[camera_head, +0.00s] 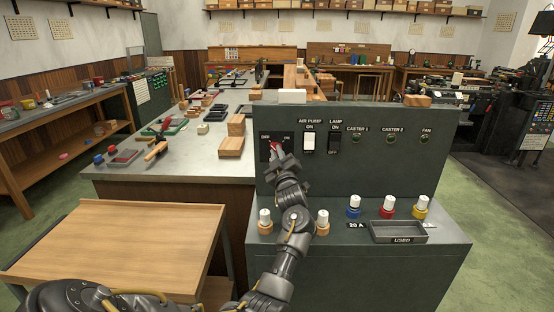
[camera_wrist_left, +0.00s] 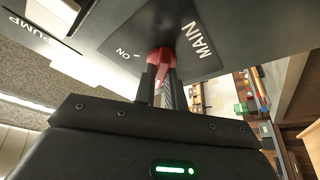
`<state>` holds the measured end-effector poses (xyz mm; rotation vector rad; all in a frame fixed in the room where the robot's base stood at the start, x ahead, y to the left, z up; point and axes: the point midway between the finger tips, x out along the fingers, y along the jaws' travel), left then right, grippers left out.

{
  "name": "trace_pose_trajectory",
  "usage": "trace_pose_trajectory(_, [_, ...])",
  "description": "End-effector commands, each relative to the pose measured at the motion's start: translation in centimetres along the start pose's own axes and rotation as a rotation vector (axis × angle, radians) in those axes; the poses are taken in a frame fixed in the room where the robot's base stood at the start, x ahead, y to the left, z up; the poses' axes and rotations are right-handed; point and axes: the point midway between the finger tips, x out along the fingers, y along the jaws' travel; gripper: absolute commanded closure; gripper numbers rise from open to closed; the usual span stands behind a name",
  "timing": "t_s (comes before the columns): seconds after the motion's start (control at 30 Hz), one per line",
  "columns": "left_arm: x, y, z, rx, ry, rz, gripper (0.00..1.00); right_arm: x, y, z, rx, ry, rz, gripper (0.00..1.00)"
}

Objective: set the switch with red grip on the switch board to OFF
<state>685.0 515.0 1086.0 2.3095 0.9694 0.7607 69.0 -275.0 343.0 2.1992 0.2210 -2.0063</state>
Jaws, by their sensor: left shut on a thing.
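The switch board (camera_head: 360,118) is a dark green upright panel on a matching console. The switch with the red grip (camera_head: 274,146) is at its upper left, on a black plate with an OFF label on the left and an ON label on the right. My left gripper (camera_head: 278,155) is at this switch and partly hides it. In the left wrist view its two fingers (camera_wrist_left: 160,82) are shut on the red grip (camera_wrist_left: 160,57), beside the words MAIN and ON. The lever's exact position is hard to tell. My right gripper is not in view.
A white rocker switch (camera_head: 308,142) marked AIR PUMP and a dark LAMP switch (camera_head: 334,144) are just right. Capped fuses, including a blue one (camera_head: 354,207), and a grey tray (camera_head: 398,232) stand on the console ledge. A wooden table (camera_head: 120,240) is at left.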

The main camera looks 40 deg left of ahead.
Motion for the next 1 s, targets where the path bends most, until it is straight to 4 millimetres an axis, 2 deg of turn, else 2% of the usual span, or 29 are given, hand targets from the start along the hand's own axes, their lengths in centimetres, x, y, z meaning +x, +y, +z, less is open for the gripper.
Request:
trace_pose_trajectory(0.3, [0.09, 0.14, -0.14, -0.087, 0.003, -0.033, 1.0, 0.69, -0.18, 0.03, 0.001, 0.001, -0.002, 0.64])
trace_pose_trajectory(0.77, [0.11, 0.23, -0.2, -0.099, 0.003, -0.037, 1.0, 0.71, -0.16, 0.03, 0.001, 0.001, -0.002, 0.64])
trace_pose_trajectory(0.8, [0.11, 0.23, -0.2, -0.099, 0.003, -0.037, 0.87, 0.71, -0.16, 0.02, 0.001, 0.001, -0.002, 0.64])
trace_pose_trajectory(0.97, [0.09, 0.18, -0.15, -0.097, 0.002, -0.037, 0.66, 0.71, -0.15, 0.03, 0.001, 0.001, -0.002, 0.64])
trace_pose_trajectory(1.0, [0.08, 0.17, -0.13, -0.097, 0.002, -0.037, 0.66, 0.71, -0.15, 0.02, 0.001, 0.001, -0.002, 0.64])
